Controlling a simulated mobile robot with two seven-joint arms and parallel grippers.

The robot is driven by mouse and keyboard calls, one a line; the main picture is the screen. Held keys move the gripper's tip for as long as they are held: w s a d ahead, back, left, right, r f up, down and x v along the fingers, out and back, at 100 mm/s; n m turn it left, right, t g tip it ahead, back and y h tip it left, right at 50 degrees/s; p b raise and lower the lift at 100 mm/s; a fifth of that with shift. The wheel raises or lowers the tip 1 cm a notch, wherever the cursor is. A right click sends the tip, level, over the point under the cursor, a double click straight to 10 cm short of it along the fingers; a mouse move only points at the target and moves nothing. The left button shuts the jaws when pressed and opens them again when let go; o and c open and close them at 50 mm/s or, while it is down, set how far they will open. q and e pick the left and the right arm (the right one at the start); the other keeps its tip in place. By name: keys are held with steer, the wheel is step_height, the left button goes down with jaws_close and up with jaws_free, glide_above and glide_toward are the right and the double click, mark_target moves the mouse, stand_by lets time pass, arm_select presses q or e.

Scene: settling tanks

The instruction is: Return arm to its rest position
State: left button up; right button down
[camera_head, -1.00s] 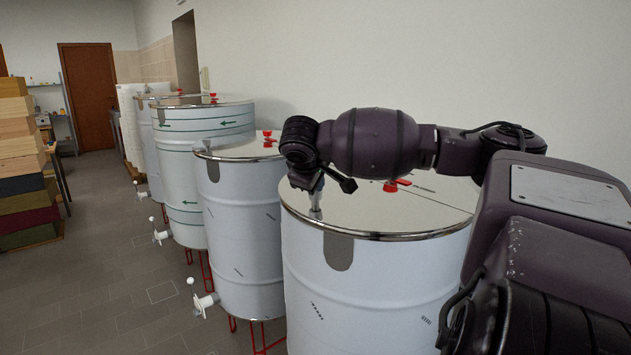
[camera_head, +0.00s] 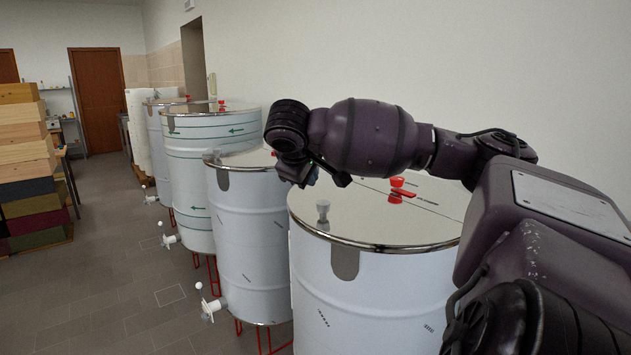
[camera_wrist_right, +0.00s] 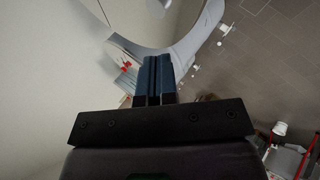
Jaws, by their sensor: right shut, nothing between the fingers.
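My right arm reaches in from the right over the nearest steel tank's lid. My right gripper (camera_head: 308,180) hangs from its wrist near the lid's back left edge, partly hidden by the wrist. In the right wrist view my gripper (camera_wrist_right: 157,62) has its blue-grey fingers together with nothing between them. A small grey piece (camera_head: 322,212) stands on the nearest tank's lid (camera_head: 400,222) near its left edge, apart from my gripper. My left gripper is not in view.
Several steel tanks (camera_head: 250,245) with white valves stand in a row along the wall. Red handles (camera_head: 400,190) sit on the lid under my arm. Stacked wooden boxes (camera_head: 25,160) stand at the left. The floor (camera_head: 110,240) between is clear.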

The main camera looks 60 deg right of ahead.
steer(key=shift+s+a+r, duration=0.1)
steer(key=shift+a+r, duration=0.2)
steer(key=shift+a, duration=0.4)
